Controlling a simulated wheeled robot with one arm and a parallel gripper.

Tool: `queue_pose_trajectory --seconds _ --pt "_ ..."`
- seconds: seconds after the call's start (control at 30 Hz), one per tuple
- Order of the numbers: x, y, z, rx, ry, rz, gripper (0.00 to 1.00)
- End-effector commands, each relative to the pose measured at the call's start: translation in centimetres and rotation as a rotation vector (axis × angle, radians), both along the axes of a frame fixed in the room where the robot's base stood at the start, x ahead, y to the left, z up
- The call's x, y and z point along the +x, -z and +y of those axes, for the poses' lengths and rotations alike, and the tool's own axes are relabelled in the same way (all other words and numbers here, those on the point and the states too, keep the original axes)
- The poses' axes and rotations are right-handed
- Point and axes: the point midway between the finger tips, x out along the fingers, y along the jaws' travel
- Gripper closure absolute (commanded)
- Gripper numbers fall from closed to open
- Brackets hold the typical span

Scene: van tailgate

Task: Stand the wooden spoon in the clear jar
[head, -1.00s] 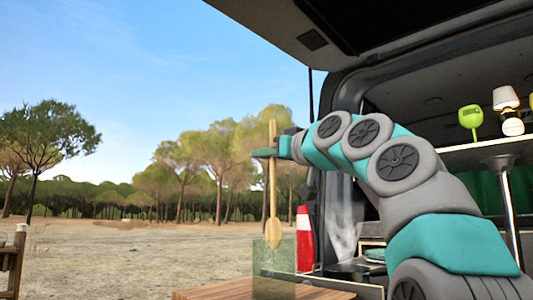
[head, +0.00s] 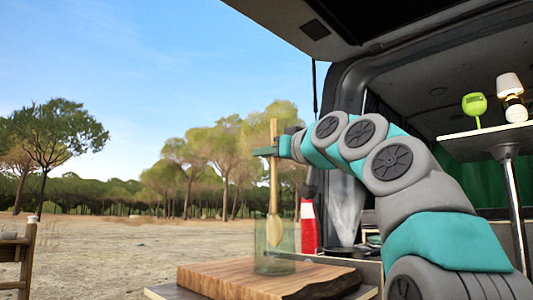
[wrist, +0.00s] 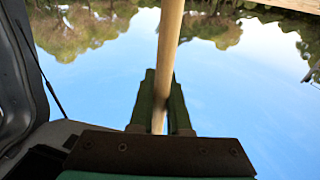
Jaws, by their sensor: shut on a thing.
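My gripper (head: 270,151) is shut on the upper part of the wooden spoon (head: 274,185), which hangs upright with its bowl down. The clear jar (head: 262,262) stands on a wooden board. In the head view the spoon's bowl overlaps the upper part of the jar and appears to be inside its rim, well above the base; the depth is hard to tell. In the wrist view my gripper's fingers (wrist: 161,105) hold the spoon's handle (wrist: 169,40). The jar cannot be seen in the wrist view.
The thick wooden board (head: 225,275) has bare room left of the jar.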

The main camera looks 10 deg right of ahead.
Motion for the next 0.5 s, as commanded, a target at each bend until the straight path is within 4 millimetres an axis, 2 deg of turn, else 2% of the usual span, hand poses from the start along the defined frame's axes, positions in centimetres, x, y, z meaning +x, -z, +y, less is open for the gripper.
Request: queue_pose_trajectory --seconds 0.07,0.1,0.4,0.5 --pt "-0.01 -0.03 -0.01 0.000 0.000 0.000 1.00" --pt "-0.02 -0.03 0.00 0.000 0.000 0.000 0.83" --pt "-0.01 -0.01 0.01 0.000 0.000 0.000 0.50" --pt "-0.02 -0.02 0.00 0.000 0.000 0.000 0.50"
